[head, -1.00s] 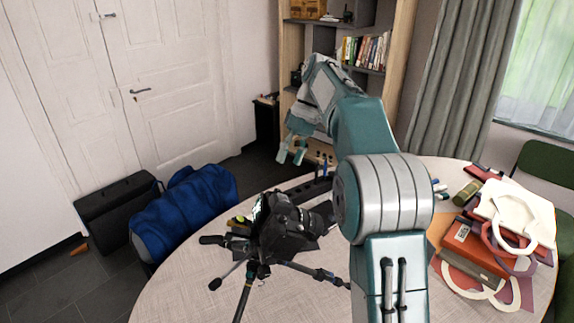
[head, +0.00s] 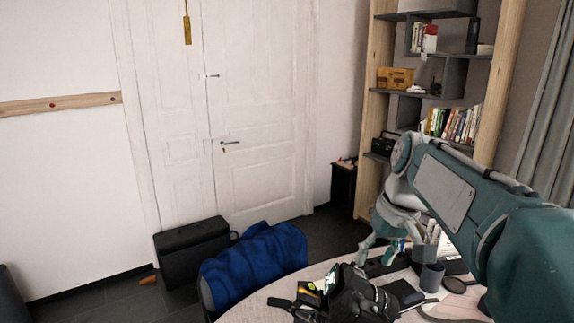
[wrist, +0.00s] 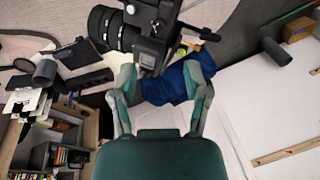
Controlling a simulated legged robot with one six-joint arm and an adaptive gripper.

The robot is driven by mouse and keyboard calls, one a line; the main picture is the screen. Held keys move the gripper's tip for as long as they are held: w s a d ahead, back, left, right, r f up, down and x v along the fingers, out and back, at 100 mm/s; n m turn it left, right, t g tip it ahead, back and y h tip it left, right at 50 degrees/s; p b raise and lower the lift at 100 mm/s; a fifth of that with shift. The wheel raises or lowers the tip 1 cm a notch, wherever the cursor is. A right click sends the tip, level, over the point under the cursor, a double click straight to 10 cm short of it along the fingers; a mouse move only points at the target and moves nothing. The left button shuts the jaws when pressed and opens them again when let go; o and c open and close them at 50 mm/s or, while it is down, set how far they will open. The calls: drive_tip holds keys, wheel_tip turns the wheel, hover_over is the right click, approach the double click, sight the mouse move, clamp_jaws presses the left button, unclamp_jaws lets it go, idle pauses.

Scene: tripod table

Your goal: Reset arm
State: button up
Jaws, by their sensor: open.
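My gripper (head: 378,248) points down above the far side of the round table (head: 262,306), with its fingers apart and nothing between them. In the wrist view my gripper (wrist: 160,82) also shows open and empty. A black camera (head: 360,298) on a tripod is on the table, just in front and to the left of my gripper in the head view. In the wrist view the camera (wrist: 148,32) appears beyond the fingertips. I cannot tell how large the gap between them is. My arm reaches in from the right.
A grey cup (head: 431,277) and dark items stand right of the gripper. A shelf (head: 372,105) with books (head: 455,123) rises behind. A chair with a blue cloth (head: 255,262) is left of the table, beside a black case (head: 192,250). White doors (head: 260,120) stand behind.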

drive_tip(key=s+f+m+t+h, duration=0.1)
drive_tip(key=s+f+t, duration=0.1)
drive_tip(key=s+f, duration=0.3)
drive_tip(key=s+f+m+t+h, duration=0.1)
drive_tip(key=s+f, duration=0.3)
drive_tip(key=s, duration=0.9)
drive_tip(key=shift+a+f+t, duration=0.15)
drive_tip(key=shift+f+t, duration=0.2)
drive_tip(key=shift+t, duration=0.55)
